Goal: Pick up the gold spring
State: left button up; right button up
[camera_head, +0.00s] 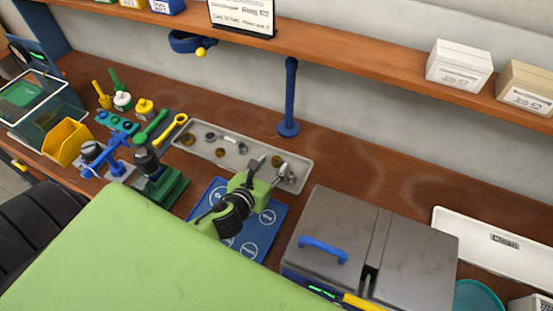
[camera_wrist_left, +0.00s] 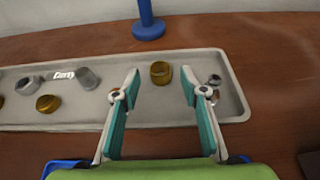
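A gold, ring-like piece that looks like the gold spring (camera_wrist_left: 160,73) lies in the grey tray (camera_wrist_left: 80,123), near its right end. It also shows in the head view (camera_head: 277,160). My left gripper (camera_wrist_left: 160,88) is open. In the left wrist view its two fingers stand to either side of the gold piece, with a clear gap on both sides and nothing held. In the head view the left gripper (camera_head: 268,168) is over the tray's right part. Another gold piece (camera_wrist_left: 47,103) lies farther left in the tray. My right gripper is not in view.
Silver parts (camera_wrist_left: 87,78) lie in the tray; a small one (camera_wrist_left: 214,80) is close to the right finger. A blue post (camera_head: 289,100) stands behind the tray. A blue mat (camera_head: 263,232) lies in front, and a grey box (camera_head: 330,215) stands to the right.

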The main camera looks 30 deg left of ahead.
pick_arm(q)
jog(key=shift+x, duration=1.4)
jog(key=shift+s, duration=0.1)
jog(key=shift+c, duration=0.5)
jog(key=c, duration=1)
